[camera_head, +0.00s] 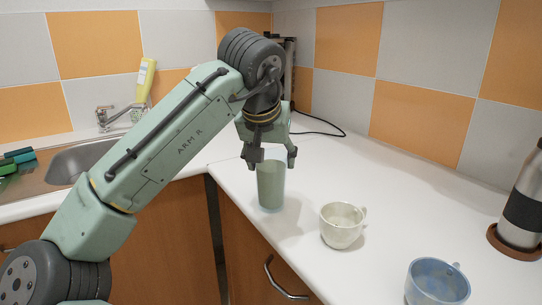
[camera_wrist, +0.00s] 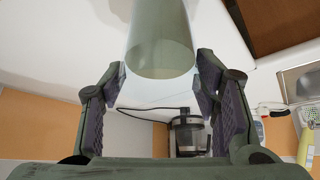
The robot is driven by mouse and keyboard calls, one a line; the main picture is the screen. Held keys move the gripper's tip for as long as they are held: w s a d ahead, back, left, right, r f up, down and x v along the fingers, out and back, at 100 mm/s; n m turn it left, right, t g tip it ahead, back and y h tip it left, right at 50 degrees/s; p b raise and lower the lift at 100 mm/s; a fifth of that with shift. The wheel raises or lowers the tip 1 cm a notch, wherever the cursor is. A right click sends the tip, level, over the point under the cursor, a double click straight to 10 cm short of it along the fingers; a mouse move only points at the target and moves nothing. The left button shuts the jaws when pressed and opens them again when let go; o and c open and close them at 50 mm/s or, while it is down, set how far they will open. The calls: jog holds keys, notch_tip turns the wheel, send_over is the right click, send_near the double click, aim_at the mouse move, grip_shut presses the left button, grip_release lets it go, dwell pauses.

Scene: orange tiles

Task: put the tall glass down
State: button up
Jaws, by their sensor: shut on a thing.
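The tall glass (camera_head: 271,188) is a pale green, see-through tumbler, upright over the white counter near its front edge. My gripper (camera_head: 271,161) points down from above and is shut on the glass near its rim, one finger on each side. In the wrist view the glass (camera_wrist: 160,50) shows at the top between the fingertips of my gripper (camera_wrist: 160,75). A faint shadow lies beside the base of the glass. I cannot tell whether the base touches the counter.
A cream cup (camera_head: 341,226) stands close to the right of the glass, with a blue cup (camera_head: 437,284) farther right. A steel flask (camera_head: 524,205) stands on a brown coaster at the right edge. The counter (camera_head: 400,185) behind the cups is clear. A sink (camera_head: 80,160) is at left.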

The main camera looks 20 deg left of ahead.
jog(key=shift+f, duration=0.1)
jog(key=o, duration=1.7)
jog(key=shift+o, duration=0.2)
